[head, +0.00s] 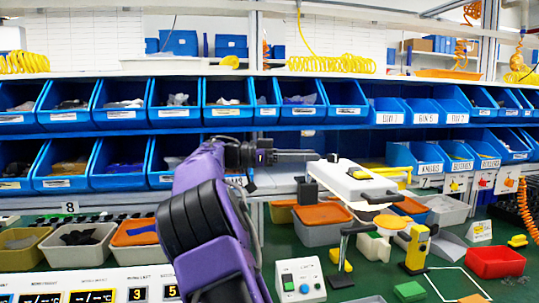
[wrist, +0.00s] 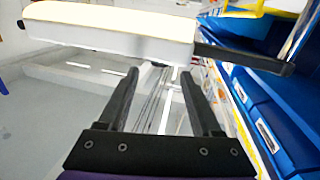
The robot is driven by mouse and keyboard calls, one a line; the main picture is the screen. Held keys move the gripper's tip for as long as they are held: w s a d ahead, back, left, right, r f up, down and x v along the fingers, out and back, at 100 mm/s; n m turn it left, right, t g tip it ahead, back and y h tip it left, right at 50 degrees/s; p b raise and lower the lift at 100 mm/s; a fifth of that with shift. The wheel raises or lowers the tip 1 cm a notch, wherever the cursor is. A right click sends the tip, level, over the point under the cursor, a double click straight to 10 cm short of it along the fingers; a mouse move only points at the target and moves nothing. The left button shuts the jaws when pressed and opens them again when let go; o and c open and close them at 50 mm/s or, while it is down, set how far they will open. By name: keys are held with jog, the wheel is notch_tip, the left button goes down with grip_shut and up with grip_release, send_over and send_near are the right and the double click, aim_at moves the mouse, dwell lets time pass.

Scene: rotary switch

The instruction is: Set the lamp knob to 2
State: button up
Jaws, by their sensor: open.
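A white lamp-like box (head: 352,180) with black parts at its ends stands out above the bench, right of my gripper. My gripper (head: 312,155) points toward its upper left end and holds nothing I can make out. In the wrist view, my gripper's two black fingers (wrist: 159,78) are apart, with a gap between the tips. The white box (wrist: 115,40) crosses the top of that view, just beyond the fingertips, and a black bar (wrist: 240,56) sticks out at its right. I cannot make out a lamp knob or its numbers; contact is unclear.
A small control box (head: 300,280) with a blue dial stands on the green bench below. Orange-lidded bins (head: 322,222), a yellow device (head: 417,248) and a red tray (head: 495,262) are near. Blue bins (head: 345,98) fill the shelves behind.

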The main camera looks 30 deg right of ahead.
jog(key=p+v, duration=0.1)
jog(key=v, duration=0.9)
jog(key=shift+w+a+p, duration=0.2)
jog(key=shift+a+p, duration=0.05)
jog(key=shift+p, duration=0.05)
